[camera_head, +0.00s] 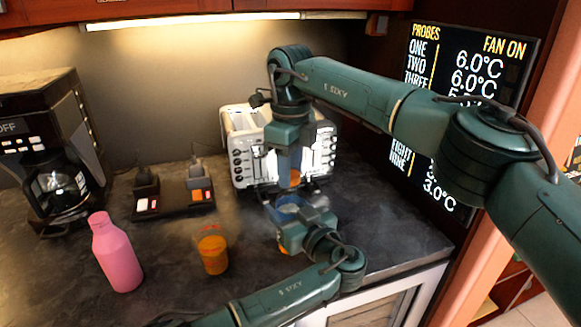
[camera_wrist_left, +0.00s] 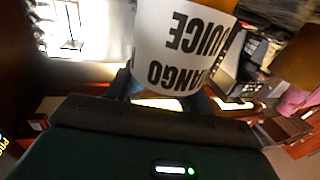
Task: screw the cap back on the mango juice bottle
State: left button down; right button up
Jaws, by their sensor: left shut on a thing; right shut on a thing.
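The mango juice bottle (camera_wrist_left: 188,45) fills the top of the left wrist view, with a white label reading MANGO JUICE upside down and orange beside it. My left gripper (camera_head: 290,210) is shut on the bottle in front of the toaster. In the head view the gripper hides most of the bottle. My right gripper (camera_head: 292,165) points down just above the left one and is shut on a small orange thing (camera_head: 295,178), which looks like the cap. I cannot tell whether the cap touches the bottle's neck.
A silver toaster (camera_head: 244,150) stands right behind the grippers. A display panel (camera_head: 470,70) hangs at right.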

jog(key=shift+c, duration=1.1)
jog(key=o, duration=1.2)
jog(key=shift+c, duration=0.2)
jog(key=shift+r, duration=0.1)
notch_tip(320, 180, up, 7)
jog(key=shift+r, duration=0.2)
